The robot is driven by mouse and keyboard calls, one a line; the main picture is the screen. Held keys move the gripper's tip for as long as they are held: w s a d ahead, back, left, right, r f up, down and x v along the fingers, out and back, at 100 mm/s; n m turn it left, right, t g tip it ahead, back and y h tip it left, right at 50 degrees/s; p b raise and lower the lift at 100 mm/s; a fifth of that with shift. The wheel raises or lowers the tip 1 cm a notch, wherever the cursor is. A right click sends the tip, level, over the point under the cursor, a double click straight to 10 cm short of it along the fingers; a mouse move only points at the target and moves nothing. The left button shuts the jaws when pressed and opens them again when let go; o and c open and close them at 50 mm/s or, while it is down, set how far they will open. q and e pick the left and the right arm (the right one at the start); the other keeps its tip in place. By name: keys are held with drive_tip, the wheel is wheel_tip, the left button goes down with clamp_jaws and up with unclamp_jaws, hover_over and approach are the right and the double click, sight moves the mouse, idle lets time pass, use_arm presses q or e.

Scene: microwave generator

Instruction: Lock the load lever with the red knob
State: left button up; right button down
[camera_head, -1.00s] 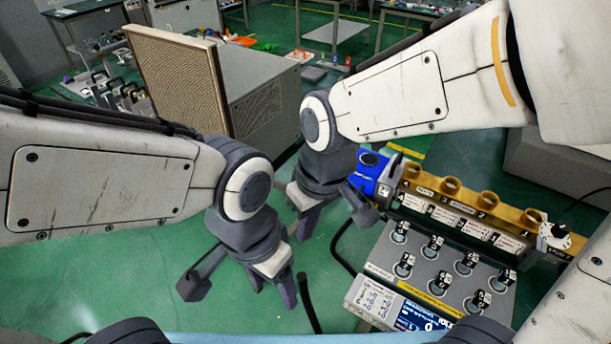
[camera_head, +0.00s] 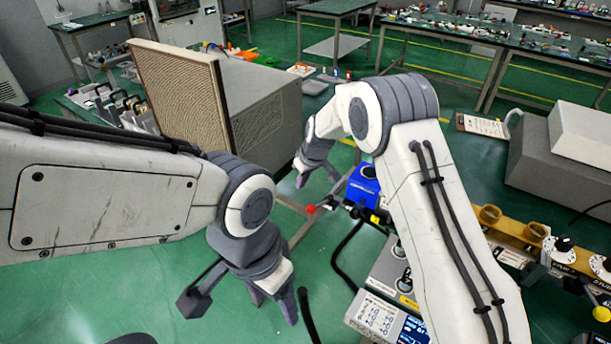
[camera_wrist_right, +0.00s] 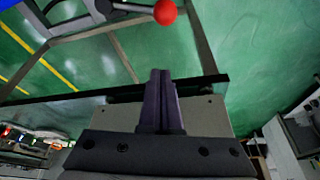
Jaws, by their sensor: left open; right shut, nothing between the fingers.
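The red knob (camera_head: 311,209) shows in the head view at the end of a short lever (camera_head: 330,203) left of the blue unit. In the right wrist view the red knob (camera_wrist_right: 165,12) is at the top edge, with its grey lever (camera_wrist_right: 133,7) running left. My right gripper (camera_head: 302,178) is just above and beyond the knob in the head view. In the wrist view its fingers (camera_wrist_right: 158,76) are shut and empty, pointing toward the knob but apart from it. My left gripper (camera_head: 274,300) is open and empty, low over the green floor.
A blue unit (camera_head: 363,184) stands beside the lever. My right arm covers much of the control panel (camera_head: 378,309). A yellow knob (camera_head: 601,314) is at the lower right. A large grey box with a tan grille (camera_head: 180,88) stands at the back left.

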sight(311, 209)
drive_tip(key=f, duration=0.1)
drive_tip(key=s+d+f+p, duration=0.1)
drive_tip(key=f, duration=0.1)
drive_tip(key=s+f, duration=0.1)
drive_tip(key=f, duration=0.1)
drive_tip(key=shift+d+f+p, duration=0.1)
drive_tip(key=shift+d+p, duration=0.15)
drive_tip(key=shift+p, duration=0.1)
